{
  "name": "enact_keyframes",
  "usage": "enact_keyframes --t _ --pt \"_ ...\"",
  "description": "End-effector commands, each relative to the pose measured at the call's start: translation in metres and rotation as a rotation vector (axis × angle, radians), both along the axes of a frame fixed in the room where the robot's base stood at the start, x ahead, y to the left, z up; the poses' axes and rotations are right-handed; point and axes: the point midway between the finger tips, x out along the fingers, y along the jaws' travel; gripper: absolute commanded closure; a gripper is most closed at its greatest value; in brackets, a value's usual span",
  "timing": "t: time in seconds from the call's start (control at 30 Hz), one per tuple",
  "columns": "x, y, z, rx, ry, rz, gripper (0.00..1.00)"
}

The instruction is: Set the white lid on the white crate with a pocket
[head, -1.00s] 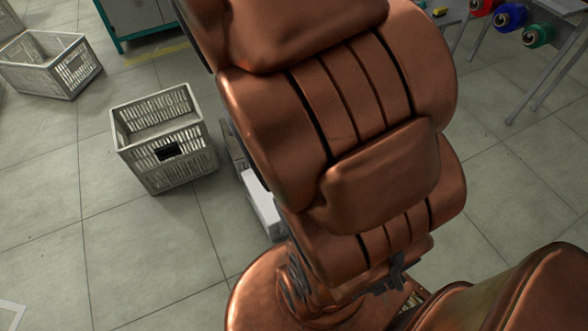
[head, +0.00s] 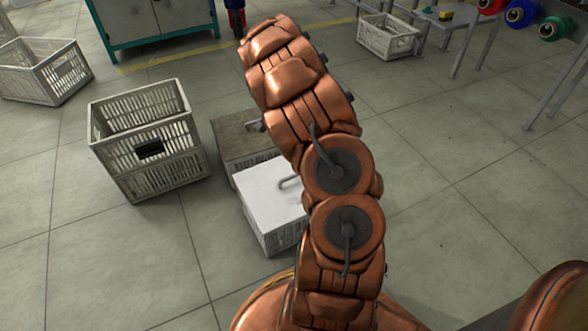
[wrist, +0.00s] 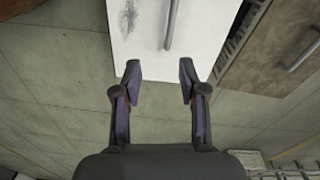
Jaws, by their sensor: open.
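The white lid (head: 262,195) lies flat, top up, on a low box-like stack in the head view, with a grey bar handle. My arm covers its right part. In the wrist view the white lid (wrist: 145,45) fills the top middle, with a dark scuff beside the handle (wrist: 172,22). My gripper (wrist: 160,80) is open and empty; the handle is beyond its fingertips, not between them. In the head view I cannot make the gripper out. The white crate with a pocket (head: 150,178) stands upright and open-topped left of the lid, its black pocket (head: 148,149) on the near side.
A brown-grey lid (head: 238,135) with a handle lies just behind the white lid. Other open crates stand at far left (head: 45,75) and far back (head: 388,38). A teal-framed cabinet (head: 155,20) stands behind. Floor between crate and lid is clear.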

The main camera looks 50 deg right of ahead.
Motion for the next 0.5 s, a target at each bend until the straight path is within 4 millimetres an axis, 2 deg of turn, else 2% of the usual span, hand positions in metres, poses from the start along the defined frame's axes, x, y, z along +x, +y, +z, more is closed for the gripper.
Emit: enact_keyframes --t 0.03,0.1,0.2,0.3,0.5 --pt "0.001 -0.008 -0.034 0.009 -0.006 -0.032 0.58" --pt "0.004 -0.014 -0.059 0.022 -0.015 -0.072 0.58" --pt "0.009 -0.022 -0.082 0.033 -0.033 -0.114 0.58" --pt "0.011 -0.025 -0.096 0.042 -0.042 -0.140 0.58" --pt "0.012 -0.027 -0.104 0.045 -0.046 -0.152 0.58"
